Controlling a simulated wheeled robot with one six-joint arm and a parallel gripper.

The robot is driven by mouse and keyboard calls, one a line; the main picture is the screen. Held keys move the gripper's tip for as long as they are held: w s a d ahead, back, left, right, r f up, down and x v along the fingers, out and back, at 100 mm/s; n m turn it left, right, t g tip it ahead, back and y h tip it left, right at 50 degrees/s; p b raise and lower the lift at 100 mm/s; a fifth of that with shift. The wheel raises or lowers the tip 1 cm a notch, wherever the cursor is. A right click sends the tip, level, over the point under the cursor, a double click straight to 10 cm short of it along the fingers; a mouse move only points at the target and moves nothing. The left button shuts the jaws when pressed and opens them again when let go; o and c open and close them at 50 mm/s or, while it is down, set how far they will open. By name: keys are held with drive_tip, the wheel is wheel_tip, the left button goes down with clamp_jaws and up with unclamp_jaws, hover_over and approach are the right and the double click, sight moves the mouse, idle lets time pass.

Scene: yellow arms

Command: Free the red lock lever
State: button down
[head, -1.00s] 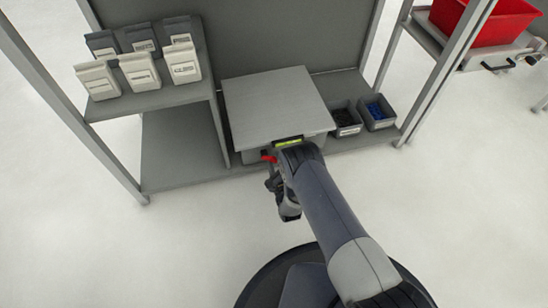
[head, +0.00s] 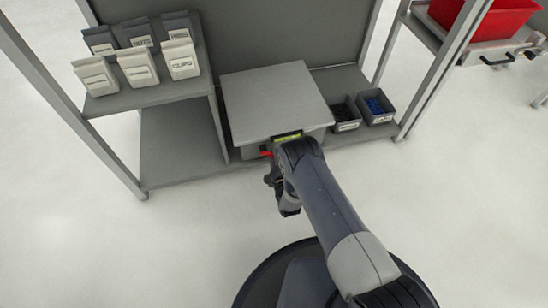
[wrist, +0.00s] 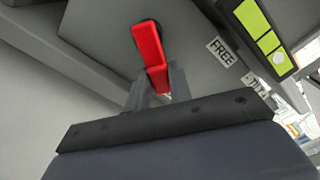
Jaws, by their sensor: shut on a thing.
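The red lock lever (wrist: 148,48) is on the front of a grey box (head: 275,95) with a flat lid. In the wrist view the lever runs from a dark pivot down to my gripper (wrist: 157,85), whose fingers are shut on its lower end. A "FREE" label (wrist: 221,51) sits to the right of the lever, with another label partly hidden lower down. In the head view only a bit of the red lever (head: 266,153) shows, left of my arm; my gripper there is mostly hidden by my arm.
A yellow-green panel (wrist: 264,25) is on the box to the right of the lever. A shelf with several labelled cartons (head: 140,65) stands left. Two small grey bins (head: 376,106) stand right of the box. A red crate (head: 490,15) is on a cart at the far right.

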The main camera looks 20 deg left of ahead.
drive_tip(key=n, duration=0.1)
drive_tip(key=r+n, duration=0.1)
drive_tip(key=n, duration=0.2)
drive_tip(key=shift+w+d+r, duration=0.15)
drive_tip(key=shift+d+r, duration=0.05)
drive_tip(key=shift+d, duration=0.05)
drive_tip(key=shift+s+a+r+n, duration=0.15)
drive_tip(key=shift+r+n, duration=0.45)
drive_tip(key=shift+n, duration=1.35)
drive_tip(key=shift+s+a+r+n, duration=0.15)
drive_tip(key=shift+r+n, duration=0.5)
drive_tip(key=shift+n, duration=1.35)
drive_tip(key=shift+a+r+n, duration=0.2)
drive_tip(key=shift+r+n, duration=0.4)
drive_tip(key=shift+n, duration=1.35)
drive_tip(key=c, duration=1.3)
unclamp_jaws()
drive_tip(key=shift+s, duration=0.1)
